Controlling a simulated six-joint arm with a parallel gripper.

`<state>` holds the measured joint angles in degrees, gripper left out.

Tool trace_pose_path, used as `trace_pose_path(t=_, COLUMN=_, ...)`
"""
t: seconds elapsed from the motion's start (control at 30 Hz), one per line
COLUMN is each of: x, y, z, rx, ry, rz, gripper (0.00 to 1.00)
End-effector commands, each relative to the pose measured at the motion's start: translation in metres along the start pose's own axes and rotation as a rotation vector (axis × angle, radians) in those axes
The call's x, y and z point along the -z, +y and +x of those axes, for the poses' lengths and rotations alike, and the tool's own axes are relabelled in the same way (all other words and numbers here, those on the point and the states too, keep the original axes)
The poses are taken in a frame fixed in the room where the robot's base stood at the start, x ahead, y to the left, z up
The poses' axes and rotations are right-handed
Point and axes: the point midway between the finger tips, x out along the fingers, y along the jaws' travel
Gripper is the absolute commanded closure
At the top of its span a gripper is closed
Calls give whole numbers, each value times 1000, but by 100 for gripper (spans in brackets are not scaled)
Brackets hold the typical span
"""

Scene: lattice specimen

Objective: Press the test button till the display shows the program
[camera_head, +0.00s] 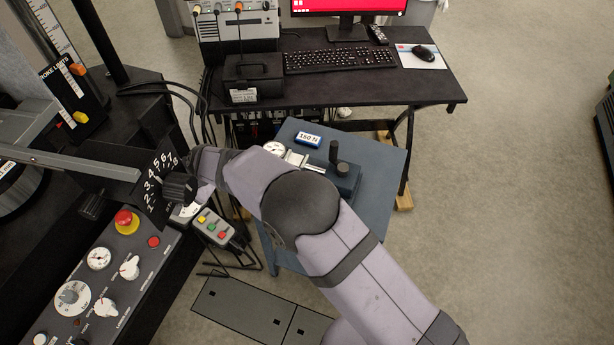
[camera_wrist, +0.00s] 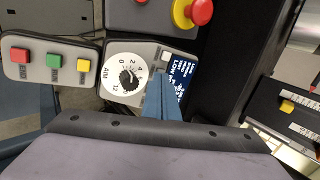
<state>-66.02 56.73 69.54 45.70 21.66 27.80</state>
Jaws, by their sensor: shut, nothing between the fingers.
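The display (camera_wrist: 181,82) is a dark blue screen with small white slanted text that I cannot read surely; my fingers hide part of it. In the head view my arm and the black scale plate mostly hide this panel.
A white numbered dial (camera_wrist: 125,75) is left of my fingers. A pendant (camera_wrist: 47,62) has red, green and yellow buttons. A red emergency stop (camera_wrist: 194,11) is near the top. The black numbered scale plate (camera_head: 157,185) stands close to my wrist. A blue cart (camera_head: 385,165) is under my arm.

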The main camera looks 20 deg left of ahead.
Motion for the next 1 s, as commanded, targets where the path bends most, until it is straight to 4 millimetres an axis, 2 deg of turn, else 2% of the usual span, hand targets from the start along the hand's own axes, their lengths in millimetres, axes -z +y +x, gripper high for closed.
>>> trace_pose_path(t=0.47, x=0, y=0, z=1, rx=0, ry=0, rz=0, gripper=100)
trace_pose_path(t=1.0, x=0, y=0, z=15, rx=0, ry=-1, rz=0, gripper=100)
